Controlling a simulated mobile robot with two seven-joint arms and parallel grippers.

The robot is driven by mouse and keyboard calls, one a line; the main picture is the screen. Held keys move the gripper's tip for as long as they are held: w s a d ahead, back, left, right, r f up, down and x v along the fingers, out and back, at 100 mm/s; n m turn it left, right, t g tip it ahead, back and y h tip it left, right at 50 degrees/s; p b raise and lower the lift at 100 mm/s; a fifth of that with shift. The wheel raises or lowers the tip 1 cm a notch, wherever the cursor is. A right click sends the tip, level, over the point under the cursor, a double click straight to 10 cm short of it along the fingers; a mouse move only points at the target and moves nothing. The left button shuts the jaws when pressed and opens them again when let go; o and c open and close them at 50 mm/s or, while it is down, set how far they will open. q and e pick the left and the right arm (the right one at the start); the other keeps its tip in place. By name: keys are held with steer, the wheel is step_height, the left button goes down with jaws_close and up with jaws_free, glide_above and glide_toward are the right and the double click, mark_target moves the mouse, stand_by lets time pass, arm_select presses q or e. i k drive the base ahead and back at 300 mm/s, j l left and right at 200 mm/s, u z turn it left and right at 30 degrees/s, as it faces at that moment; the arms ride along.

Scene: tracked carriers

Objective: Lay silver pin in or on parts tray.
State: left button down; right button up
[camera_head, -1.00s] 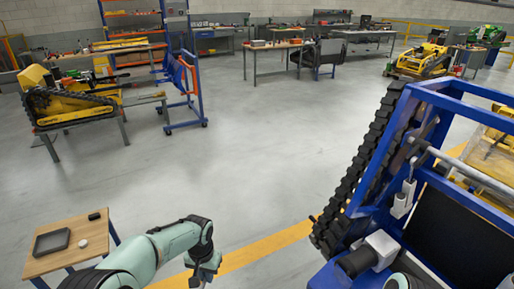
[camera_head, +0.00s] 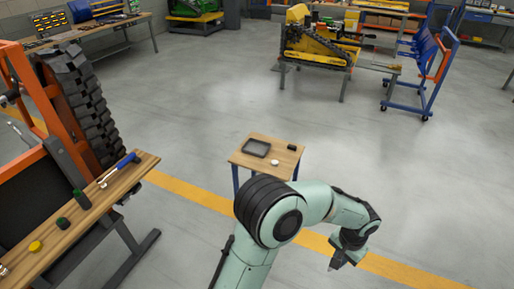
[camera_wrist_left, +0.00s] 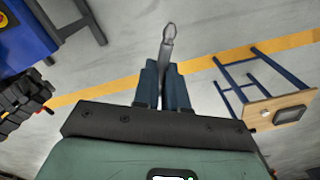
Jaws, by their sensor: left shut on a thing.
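In the left wrist view my left gripper (camera_wrist_left: 163,85) is shut on the silver pin (camera_wrist_left: 167,45), which sticks out beyond the fingertips. In the head view my left gripper (camera_head: 340,262) hangs over the floor, right of the small wooden table and nearer to me; the pin is too small to make out there. The parts tray (camera_head: 246,150) is dark, shallow and rectangular, and lies on the left part of that table. It also shows at the right edge of the left wrist view (camera_wrist_left: 276,117), well apart from the pin. My right gripper is not in view.
The small wooden table (camera_head: 282,150) also bears a white round thing (camera_head: 274,163) and a small black thing (camera_head: 292,147). At left stands a wooden bench (camera_head: 85,222) with a hammer, beside an orange frame with a black track. Open floor lies right of the table.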

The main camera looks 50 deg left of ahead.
mark_target(255, 149)
steer(key=i+j, duration=0.15)
steer(key=j, duration=0.3)
steer(key=i+j, duration=0.15)
steer(key=j, duration=0.3)
steer(key=i+j, duration=0.1)
steer(key=j, duration=0.3)
steer(key=i+j, duration=0.15)
steer(key=j, duration=0.3)
steer(key=i+j, duration=0.15)
steer(key=j, duration=0.3)
steer(key=i+j, duration=0.15)
steer(key=j, duration=0.3)
steer(key=i+j, duration=0.1)
steer(key=j, duration=0.35)
steer(key=i+j, duration=0.15)
steer(key=j, duration=0.25)
